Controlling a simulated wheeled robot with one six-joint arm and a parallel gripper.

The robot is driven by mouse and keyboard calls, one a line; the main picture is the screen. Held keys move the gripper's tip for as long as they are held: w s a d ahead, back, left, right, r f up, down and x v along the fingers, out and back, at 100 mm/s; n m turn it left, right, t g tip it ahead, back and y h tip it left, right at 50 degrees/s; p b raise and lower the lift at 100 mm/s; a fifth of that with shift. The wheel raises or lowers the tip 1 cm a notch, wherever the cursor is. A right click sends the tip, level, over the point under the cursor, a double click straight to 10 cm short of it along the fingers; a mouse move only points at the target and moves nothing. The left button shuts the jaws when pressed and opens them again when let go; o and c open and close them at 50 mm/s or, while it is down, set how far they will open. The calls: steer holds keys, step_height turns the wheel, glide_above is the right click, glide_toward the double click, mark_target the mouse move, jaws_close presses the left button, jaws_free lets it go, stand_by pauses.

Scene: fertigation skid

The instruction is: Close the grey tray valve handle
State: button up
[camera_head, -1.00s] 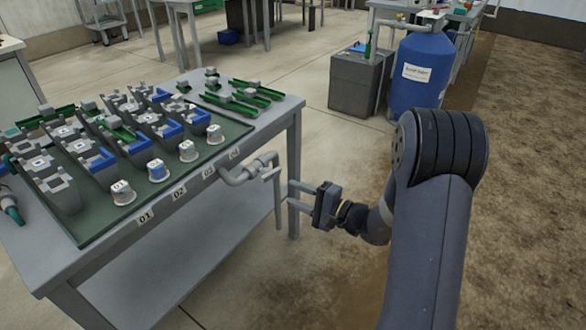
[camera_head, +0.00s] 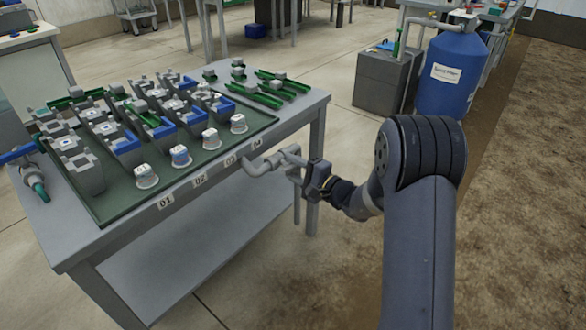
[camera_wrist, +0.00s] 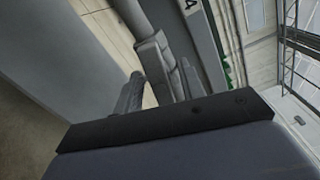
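The grey tray valve (camera_head: 256,164) is a bent pipe on the table's front edge, near the 04 label. Its grey handle (camera_head: 297,208) hangs down from the pipe's outer end, and its upper part is partly hidden by my fingers. My gripper (camera_head: 292,164) is at the handle's upper part, reaching in from the right, with its fingers apart. In the wrist view the grey handle (camera_wrist: 154,62) runs between my two fingers (camera_wrist: 155,92). Whether either finger touches it is hard to tell.
The table (camera_head: 230,275) holds a green tray (camera_head: 112,213) with grey and blue channels and several small pots (camera_head: 180,156). A table leg (camera_head: 316,190) stands close behind my gripper. A blue valve (camera_head: 22,155) is at the far left.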

steer(key=shift+c, duration=0.6)
jaws_close()
steer(key=shift+m, duration=0.5)
steer(key=m, duration=0.2)
steer(key=shift+m, duration=0.4)
steer(key=m, duration=0.3)
steer(key=shift+m, duration=0.4)
steer(key=m+p, duration=0.1)
steer(key=m, duration=0.3)
steer(key=shift+m+p, duration=0.7)
steer(key=shift+m, duration=1.1)
steer(key=shift+f+m, duration=0.1)
steer(key=shift+m, duration=0.2)
